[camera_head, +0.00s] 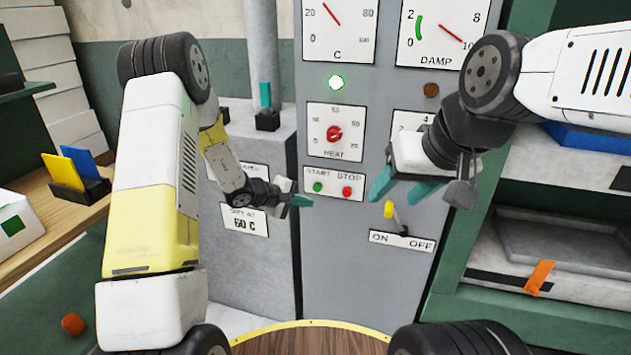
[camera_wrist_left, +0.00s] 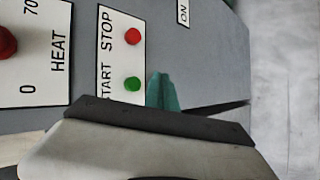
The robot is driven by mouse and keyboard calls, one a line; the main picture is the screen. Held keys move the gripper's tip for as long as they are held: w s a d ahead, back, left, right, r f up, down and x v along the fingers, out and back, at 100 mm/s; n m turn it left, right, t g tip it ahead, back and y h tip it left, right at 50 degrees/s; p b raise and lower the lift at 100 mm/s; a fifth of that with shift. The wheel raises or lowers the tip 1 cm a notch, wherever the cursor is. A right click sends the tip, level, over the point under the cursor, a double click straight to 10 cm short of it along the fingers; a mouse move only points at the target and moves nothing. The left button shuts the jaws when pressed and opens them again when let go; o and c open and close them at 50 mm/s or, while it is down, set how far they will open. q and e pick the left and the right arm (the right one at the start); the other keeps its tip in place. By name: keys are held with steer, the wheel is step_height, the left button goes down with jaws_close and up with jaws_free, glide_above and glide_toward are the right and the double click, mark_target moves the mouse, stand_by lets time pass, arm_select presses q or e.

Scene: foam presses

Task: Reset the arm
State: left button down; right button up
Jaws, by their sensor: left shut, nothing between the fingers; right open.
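My left arm comes in from the left in the head view, and its gripper (camera_head: 300,200) is shut and empty in front of the grey control panel. Its teal fingertips are close to the green START button (camera_head: 317,187); I cannot tell whether they touch it. In the left wrist view the shut teal fingers (camera_wrist_left: 162,92) appear beside the green START button (camera_wrist_left: 132,84), with the red STOP button (camera_wrist_left: 132,36) above it. My right gripper (camera_head: 415,192) is open and empty, with its teal fingers apart, in front of the panel near the yellow-tipped ON/OFF lever (camera_head: 389,210).
A wooden shelf (camera_head: 40,225) is at far left.

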arm_select(q)
steer(key=s+r+m+g, duration=0.2)
steer(key=s+r+m, duration=0.1)
steer(key=s+r, duration=0.6)
steer(key=s+r+m+g, duration=0.1)
steer(key=s+r+m, duration=0.2)
steer(key=s+r, duration=0.55)
steer(key=s+a+r+m+t+y, duration=0.1)
steer(key=s+a+r+y, duration=0.2)
steer(key=s+a, duration=0.3)
steer(key=s+a+r+m+t+y, duration=0.1)
steer(key=s+a+r+m+y, duration=0.1)
steer(key=s+a+r+y, duration=0.2)
steer(key=s+a+r, duration=0.1)
steer(key=s+a, duration=0.2)
steer(key=s, duration=0.3)
steer(key=shift+s+r+m, duration=0.25)
steer(key=shift+m, duration=0.05)
